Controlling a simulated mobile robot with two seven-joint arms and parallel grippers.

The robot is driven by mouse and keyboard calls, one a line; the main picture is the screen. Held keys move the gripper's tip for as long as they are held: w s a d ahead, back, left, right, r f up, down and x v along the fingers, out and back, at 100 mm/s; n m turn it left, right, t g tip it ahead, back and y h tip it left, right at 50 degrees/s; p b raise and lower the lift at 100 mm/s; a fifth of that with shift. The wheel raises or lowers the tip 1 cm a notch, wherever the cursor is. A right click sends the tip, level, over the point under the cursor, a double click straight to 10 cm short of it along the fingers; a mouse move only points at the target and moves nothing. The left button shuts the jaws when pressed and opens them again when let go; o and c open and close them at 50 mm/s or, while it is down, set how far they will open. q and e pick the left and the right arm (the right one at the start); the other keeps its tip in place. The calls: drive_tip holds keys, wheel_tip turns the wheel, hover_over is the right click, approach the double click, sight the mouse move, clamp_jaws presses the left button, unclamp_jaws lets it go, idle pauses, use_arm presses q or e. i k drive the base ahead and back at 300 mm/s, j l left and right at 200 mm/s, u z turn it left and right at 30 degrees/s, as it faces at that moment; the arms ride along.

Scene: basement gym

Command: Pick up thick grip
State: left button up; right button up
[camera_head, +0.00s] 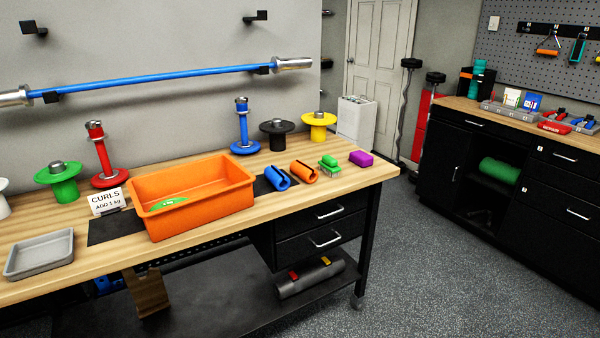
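Two split, sleeve-like grips lie side by side on the wooden workbench (335,190), right of the orange bin. I cannot tell for sure which one is the thick grip. Neither of my grippers is in view.
The orange bin (195,215) stands left of the grips. Black (277,130) and yellow (318,122) spools stand behind. The bench's front right top is clear.

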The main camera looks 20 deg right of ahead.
sight(306, 171)
drive_tip(key=i+l, duration=0.15)
drive_tip(key=l, duration=0.2)
drive_tip(key=i+l, duration=0.2)
drive_tip(key=l, duration=0.2)
drive_tip(key=i+l, duration=0.15)
drive_tip(key=l, duration=0.2)
drive_tip(key=i+l, duration=0.15)
drive_tip(key=l, duration=0.2)
drive_tip(key=i+l, duration=0.2)
drive_tip(key=l, duration=0.2)
drive_tip(key=i+l, duration=0.15)
drive_tip(key=l, duration=0.2)
drive_tip(key=u, duration=0.05)
